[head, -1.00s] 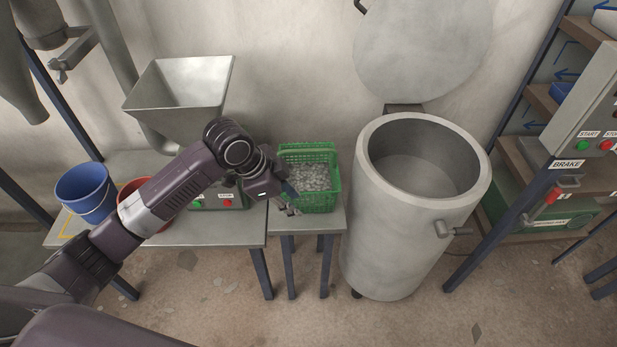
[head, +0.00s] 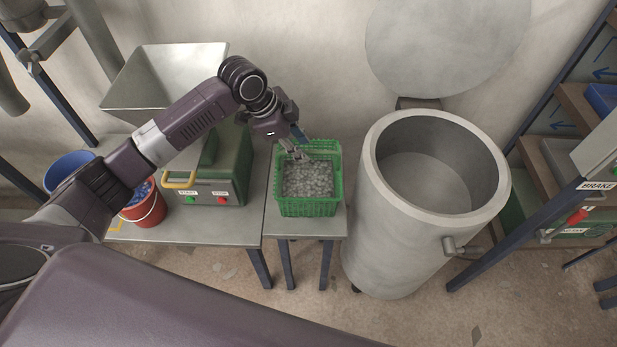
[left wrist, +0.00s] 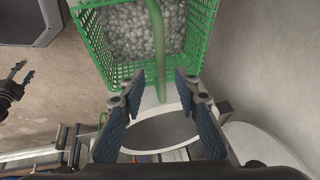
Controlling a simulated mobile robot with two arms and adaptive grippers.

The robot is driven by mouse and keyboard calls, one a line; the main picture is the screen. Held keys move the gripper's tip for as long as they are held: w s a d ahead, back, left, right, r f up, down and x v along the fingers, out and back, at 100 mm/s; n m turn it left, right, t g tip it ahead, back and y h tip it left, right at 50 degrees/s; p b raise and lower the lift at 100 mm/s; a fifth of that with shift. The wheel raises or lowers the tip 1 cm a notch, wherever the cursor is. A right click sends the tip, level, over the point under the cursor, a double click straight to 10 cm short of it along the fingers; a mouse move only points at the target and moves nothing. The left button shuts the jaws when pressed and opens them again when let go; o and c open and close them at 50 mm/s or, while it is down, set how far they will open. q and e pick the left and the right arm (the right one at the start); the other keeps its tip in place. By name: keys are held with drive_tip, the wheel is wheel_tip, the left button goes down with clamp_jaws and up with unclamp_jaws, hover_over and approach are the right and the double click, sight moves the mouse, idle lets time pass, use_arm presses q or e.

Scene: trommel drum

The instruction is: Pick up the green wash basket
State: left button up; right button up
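The green wash basket (head: 310,207) stands on a small grey table, filled with grey-white pebble-like pieces. In the left wrist view the basket (left wrist: 103,50) shows at the top, with its green handle (left wrist: 159,45) reaching down between my fingertips. My left gripper (head: 298,147) is over the back part of the basket in the head view. In the left wrist view its two fingers (left wrist: 160,92) are apart, one on each side of the handle, with gaps left. My right gripper (left wrist: 22,75) shows small at the left edge of that view, its fingers apart; it is not in the head view.
A large grey drum (head: 385,235) with a raised round lid (head: 445,45) stands close to the right of the basket. On the left are a green machine (head: 235,165) with a hopper (head: 160,75), a red bucket (head: 148,208) and a blue bucket (head: 68,170). A rack stands at far right.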

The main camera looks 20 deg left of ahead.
sight(308, 153)
use_arm(q)
drive_tip(key=x, duration=0.3)
drive_tip(key=shift+r+p, duration=0.1)
drive_tip(key=shift+p, duration=0.3)
drive_tip(key=shift+x, duration=0.85)
drive_tip(key=shift+w, duration=0.1)
use_arm(e)
drive_tip(key=shift+w+a+r, duration=0.1)
drive_tip(key=shift+w+r, duration=0.05)
drive_tip(key=shift+r, duration=0.65)
use_arm(q)
drive_tip(key=shift+f, duration=0.25)
clamp_jaws()
use_arm(e)
drive_tip(key=shift+w, duration=0.1)
